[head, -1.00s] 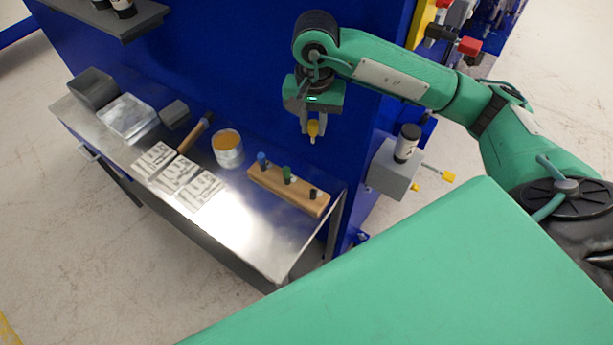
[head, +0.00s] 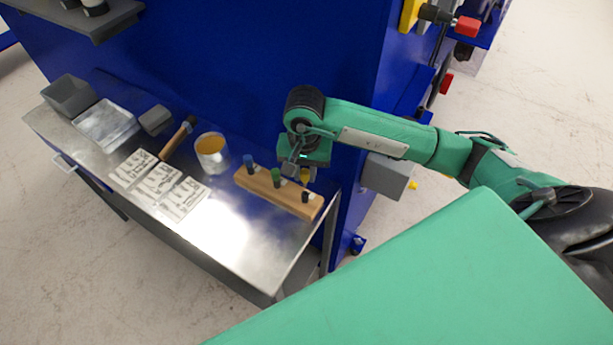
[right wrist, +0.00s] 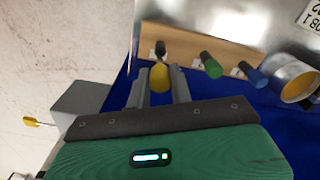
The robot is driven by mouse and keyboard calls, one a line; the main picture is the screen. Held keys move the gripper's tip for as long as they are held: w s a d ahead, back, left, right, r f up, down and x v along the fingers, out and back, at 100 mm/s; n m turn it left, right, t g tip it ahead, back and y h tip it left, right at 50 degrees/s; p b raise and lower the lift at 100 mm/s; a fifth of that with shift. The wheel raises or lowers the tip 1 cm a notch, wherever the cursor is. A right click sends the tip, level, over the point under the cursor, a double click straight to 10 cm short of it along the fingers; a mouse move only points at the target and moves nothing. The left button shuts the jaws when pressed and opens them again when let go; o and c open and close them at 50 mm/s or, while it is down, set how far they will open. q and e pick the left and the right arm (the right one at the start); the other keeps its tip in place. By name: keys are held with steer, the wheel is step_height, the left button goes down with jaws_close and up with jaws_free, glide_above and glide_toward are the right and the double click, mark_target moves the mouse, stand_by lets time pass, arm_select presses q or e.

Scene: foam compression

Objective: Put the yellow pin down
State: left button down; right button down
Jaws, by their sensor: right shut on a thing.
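My right gripper (head: 304,174) is shut on the yellow pin. The yellow pin (right wrist: 159,78) sits between the two fingers in the right wrist view; its lower end is hidden there. In the head view the gripper is at the back edge of the wooden block (head: 252,184), at its right half, behind the green pin (head: 276,177) and the black pin (head: 305,197). A blue pin (head: 249,163) stands in the block's left end. I cannot tell whether the yellow pin touches the block. My left gripper is not in view.
The metal table (head: 222,243) also holds a can with orange contents (head: 211,153), a hammer (head: 178,138), printed cards (head: 159,182), a clear tray (head: 106,124) and grey bins (head: 69,96). A blue panel (head: 220,70) rises behind it. A grey box (head: 386,177) juts out at right.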

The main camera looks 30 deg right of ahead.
mark_target(305, 180)
steer(key=shift+f, duration=0.95)
steer(key=shift+w+f, duration=0.1)
steer(key=shift+f, duration=0.2)
steer(key=shift+w+d, duration=0.1)
steer(key=shift+s+f+b, duration=0.1)
steer(key=shift+s+b, duration=0.1)
steer(key=shift+b, duration=0.35)
steer(key=shift+w+f, duration=0.15)
steer(key=shift+f, duration=0.1)
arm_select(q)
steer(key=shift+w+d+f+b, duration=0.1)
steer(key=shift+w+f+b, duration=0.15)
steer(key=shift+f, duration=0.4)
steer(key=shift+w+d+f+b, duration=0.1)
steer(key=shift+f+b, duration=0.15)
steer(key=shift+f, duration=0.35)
arm_select(e)
steer(key=shift+f, duration=0.15)
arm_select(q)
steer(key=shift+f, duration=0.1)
